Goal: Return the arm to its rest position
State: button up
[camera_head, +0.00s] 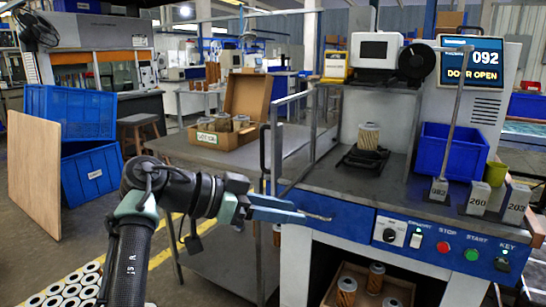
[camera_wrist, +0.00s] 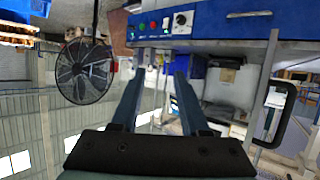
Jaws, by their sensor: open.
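My gripper (camera_head: 318,216) is held out in front of the machine bench, near its blue front panel (camera_head: 430,240), in the head view. In the wrist view my gripper (camera_wrist: 158,62) shows two fingers apart with nothing between them. That view is upside down, with the blue panel at its top. A filter cartridge (camera_head: 368,136) stands upright in a black holder (camera_head: 362,158) on the bench, behind and above my gripper. My arm (camera_head: 150,215) reaches in from the lower left.
An open cardboard box (camera_head: 200,138) with several cartridges stands on the grey table. A blue bin (camera_head: 450,150) and numbered weights (camera_head: 477,198) are on the bench. A screen (camera_head: 470,62) reads "DOOR OPEN". A wooden crate (camera_head: 340,270) holds cartridges below. A door handle (camera_head: 264,150) stands left of the bench.

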jog(key=w+d+r+n+t+y, duration=0.2)
jog(key=w+d+r+n+t, duration=0.15)
jog(key=d+t, duration=0.2)
jog(key=s+a+r+n+t+y, duration=0.1)
jog(key=s+r+n+t+y, duration=0.25)
jog(key=r+t, duration=0.5)
jog(key=s+a+r+n+t+y, duration=0.3)
jog(key=s+r+t+y, duration=0.15)
jog(key=s+r, duration=0.5)
jog(key=s+a+r+n+t+y, duration=0.4)
jog(key=s+r, duration=0.3)
jog(key=s, duration=0.6)
notch_tip(320, 180, up, 31)
jog(key=h+p, duration=0.1)
jog(key=p, duration=3.1)
jog(key=shift+w+d, duration=0.25)
jog(key=shift+w, duration=0.15)
jog(key=shift+a+r, duration=0.1)
